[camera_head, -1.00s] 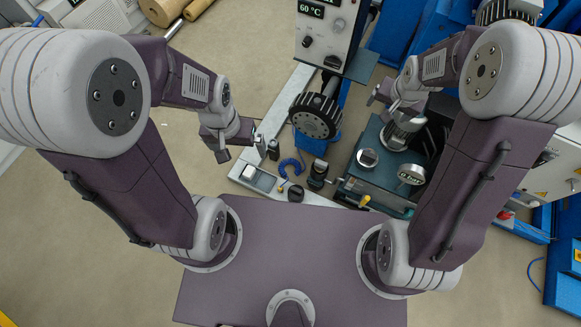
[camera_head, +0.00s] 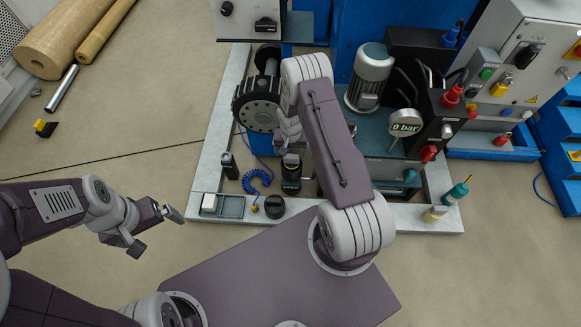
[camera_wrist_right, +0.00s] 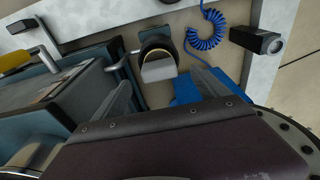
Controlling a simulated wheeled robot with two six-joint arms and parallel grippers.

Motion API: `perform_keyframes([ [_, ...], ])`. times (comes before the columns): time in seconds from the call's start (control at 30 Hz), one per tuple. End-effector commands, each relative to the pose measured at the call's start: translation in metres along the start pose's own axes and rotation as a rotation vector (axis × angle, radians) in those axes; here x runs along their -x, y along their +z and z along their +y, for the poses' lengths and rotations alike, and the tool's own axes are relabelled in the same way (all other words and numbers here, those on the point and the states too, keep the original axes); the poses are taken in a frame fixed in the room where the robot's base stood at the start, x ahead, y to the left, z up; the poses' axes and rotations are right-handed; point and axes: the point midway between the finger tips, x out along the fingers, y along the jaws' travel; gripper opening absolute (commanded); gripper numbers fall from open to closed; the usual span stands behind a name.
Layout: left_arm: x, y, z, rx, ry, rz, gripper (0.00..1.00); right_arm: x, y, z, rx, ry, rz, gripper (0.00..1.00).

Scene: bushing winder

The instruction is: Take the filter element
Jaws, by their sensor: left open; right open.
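My left gripper (camera_head: 154,231) is open and empty over the floor.
A black toothed wheel (camera_head: 257,104) stands left of my right arm. A blue coiled hose (camera_head: 257,181), a black knob (camera_head: 274,207) and a grey tray (camera_head: 230,207) lie nearby. A pressure gauge (camera_head: 404,126) and motor (camera_head: 370,78) stand right.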

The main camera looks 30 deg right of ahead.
Motion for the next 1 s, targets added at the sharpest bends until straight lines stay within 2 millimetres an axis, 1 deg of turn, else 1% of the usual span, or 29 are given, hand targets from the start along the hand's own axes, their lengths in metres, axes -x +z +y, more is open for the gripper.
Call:
perform_keyframes([
  [0.03, -0.011, 0.001, 0.000, 0.000, 0.000, 0.000, 1.00, -0.015, 0.001, 0.000, 0.000, 0.000, 0.000, 0.85],
  [0.1, -0.013, 0.002, 0.000, 0.000, 0.000, -0.001, 1.00, -0.019, 0.000, 0.000, 0.000, 0.000, 0.000, 0.85],
  [0.2, -0.012, 0.001, 0.000, 0.000, 0.000, -0.001, 1.00, -0.019, 0.000, 0.000, 0.000, 0.000, 0.001, 0.85],
  [0.27, -0.018, 0.002, 0.000, 0.000, 0.000, -0.001, 1.00, -0.025, 0.000, 0.001, 0.000, 0.000, 0.000, 0.85],
  [0.4, -0.040, 0.004, -0.001, 0.000, 0.000, -0.001, 1.00, -0.053, -0.002, 0.002, 0.000, 0.000, 0.001, 0.85],
  [0.5, -0.049, 0.005, -0.001, 0.000, 0.000, -0.001, 1.00, -0.068, -0.003, 0.003, 0.000, 0.000, 0.001, 0.85],
  [0.57, -0.049, 0.005, -0.001, 0.000, 0.000, -0.001, 1.00, -0.071, -0.003, 0.003, 0.000, 0.000, 0.001, 0.85],
  [0.73, -0.046, 0.005, -0.001, 0.000, 0.000, -0.001, 1.00, -0.068, -0.003, 0.003, 0.000, 0.000, 0.001, 0.85],
  [0.77, -0.046, 0.005, -0.001, 0.000, 0.000, -0.001, 1.00, -0.068, -0.003, 0.003, 0.000, 0.000, 0.001, 0.76],
  [0.8, -0.046, 0.005, -0.001, 0.000, 0.000, -0.001, 1.00, -0.068, -0.003, 0.002, 0.000, 0.000, 0.001, 0.65],
  [0.87, -0.046, 0.005, -0.001, 0.000, 0.000, -0.001, 1.00, -0.068, -0.003, 0.002, 0.000, 0.000, 0.001, 0.48],
  [0.9, -0.046, 0.005, -0.001, 0.000, 0.000, -0.001, 1.00, -0.068, -0.003, 0.002, 0.000, 0.000, 0.001, 0.37],
  [0.97, -0.046, 0.005, -0.001, 0.000, 0.000, -0.001, 1.00, -0.068, -0.003, 0.002, 0.000, 0.000, 0.001, 0.21],
  [1.0, -0.046, 0.005, -0.001, 0.000, 0.000, -0.001, 1.00, -0.068, -0.003, 0.002, 0.000, 0.000, 0.001, 0.09],
])
